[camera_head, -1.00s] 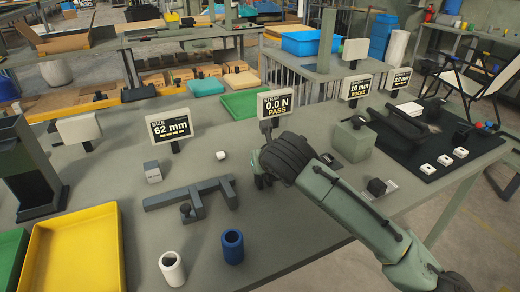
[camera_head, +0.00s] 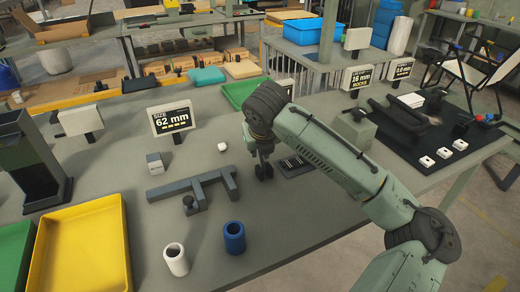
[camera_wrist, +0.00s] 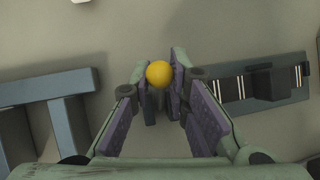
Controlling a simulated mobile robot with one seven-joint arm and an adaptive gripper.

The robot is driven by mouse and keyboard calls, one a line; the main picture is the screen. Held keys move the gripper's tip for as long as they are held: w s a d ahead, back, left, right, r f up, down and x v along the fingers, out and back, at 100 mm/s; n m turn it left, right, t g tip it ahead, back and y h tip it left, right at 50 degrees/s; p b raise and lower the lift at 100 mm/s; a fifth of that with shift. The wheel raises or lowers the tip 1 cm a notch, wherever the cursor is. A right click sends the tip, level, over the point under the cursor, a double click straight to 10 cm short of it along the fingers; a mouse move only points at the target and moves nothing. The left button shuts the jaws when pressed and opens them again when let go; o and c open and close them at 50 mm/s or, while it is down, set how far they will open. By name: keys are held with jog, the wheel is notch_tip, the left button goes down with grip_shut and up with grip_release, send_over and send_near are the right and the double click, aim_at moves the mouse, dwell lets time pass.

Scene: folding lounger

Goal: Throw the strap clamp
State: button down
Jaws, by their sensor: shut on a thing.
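In the head view my gripper (camera_head: 263,168) points down low over the middle of the bench, right of a grey T-shaped bracket (camera_head: 192,187). In the wrist view its padded fingers (camera_wrist: 160,92) are closed on a small yellow ball (camera_wrist: 159,73) at their tips. What lies under the ball is hidden, so I cannot tell whether it is a knob of the strap clamp. A dark plate (camera_wrist: 230,92) with white stripes and a black block lies to the right, apart from the fingers. The plate also shows in the head view (camera_head: 297,166). I cannot clearly identify the strap clamp.
A white cup (camera_head: 175,262) and a blue cup (camera_head: 234,240) stand near the front edge. A yellow tray (camera_head: 82,245) is at left. A 62 mm sign (camera_head: 172,119) stands behind the bracket. A grey-green block (camera_head: 352,130) and a black mat (camera_head: 465,150) are right.

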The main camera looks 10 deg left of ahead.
jog(key=c, duration=1.7)
grip_release()
jog(key=v, duration=1.2)
